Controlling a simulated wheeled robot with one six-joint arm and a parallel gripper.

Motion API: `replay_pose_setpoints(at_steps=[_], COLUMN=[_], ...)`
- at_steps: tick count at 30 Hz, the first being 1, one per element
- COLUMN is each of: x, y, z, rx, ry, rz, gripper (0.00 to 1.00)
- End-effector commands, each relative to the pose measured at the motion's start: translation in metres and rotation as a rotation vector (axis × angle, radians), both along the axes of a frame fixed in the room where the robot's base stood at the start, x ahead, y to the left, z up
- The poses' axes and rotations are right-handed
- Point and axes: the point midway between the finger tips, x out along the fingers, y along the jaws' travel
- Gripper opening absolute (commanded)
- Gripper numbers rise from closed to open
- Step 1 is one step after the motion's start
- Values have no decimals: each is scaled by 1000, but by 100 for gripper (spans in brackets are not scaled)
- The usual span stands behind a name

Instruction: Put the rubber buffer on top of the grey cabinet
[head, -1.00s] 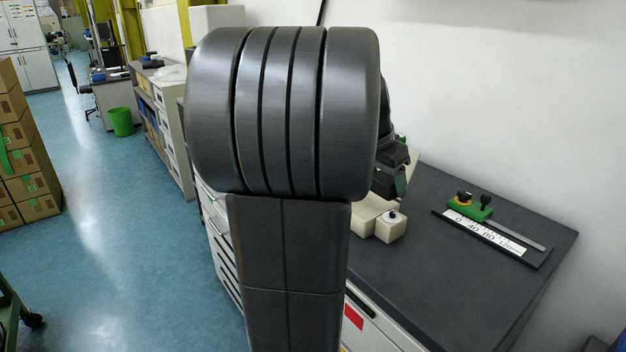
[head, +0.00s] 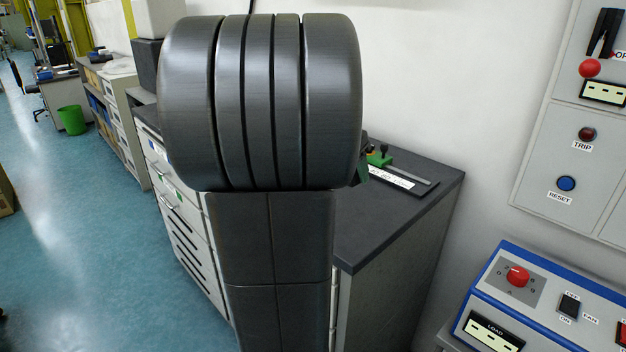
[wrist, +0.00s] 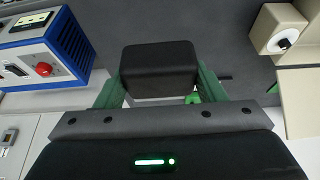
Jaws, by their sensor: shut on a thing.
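The rubber buffer, a black block (wrist: 158,72), is held between the green fingers of my gripper (wrist: 158,88) in the wrist view. My gripper is shut on it. In the head view my own arm hides the buffer and nearly all of the gripper. A grey-sided bench cabinet with a dark top (head: 410,203) and pale drawers stands behind my arm. I cannot tell for sure whether it is the grey cabinet named. In the wrist view a dark grey surface (wrist: 240,45) lies beyond the buffer.
A green-and-black slide gauge (head: 395,172) lies on the dark top. A blue-and-white console (head: 545,300) stands at the lower right, also at the wrist view's upper left (wrist: 45,50). A wall panel (head: 570,150) is at right. A cream block (wrist: 280,28) is near the gripper.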

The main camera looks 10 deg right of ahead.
Motion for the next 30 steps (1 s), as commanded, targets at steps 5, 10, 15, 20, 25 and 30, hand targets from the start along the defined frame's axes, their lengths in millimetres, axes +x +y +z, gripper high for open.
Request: replay_pose_setpoints(at_steps=[5, 10, 15, 20, 25, 30], x=[-1, 0, -1, 0, 0, 0], y=[0, 0, 0, 0, 0, 0], z=[-36, -53, -77, -89, -89, -93], rx=[1, 0, -1, 1, 0, 0], ry=[5, 1, 4, 0, 0, 0], rz=[0, 0, 1, -1, -1, -1], gripper=[37, 37, 37, 37, 37, 37])
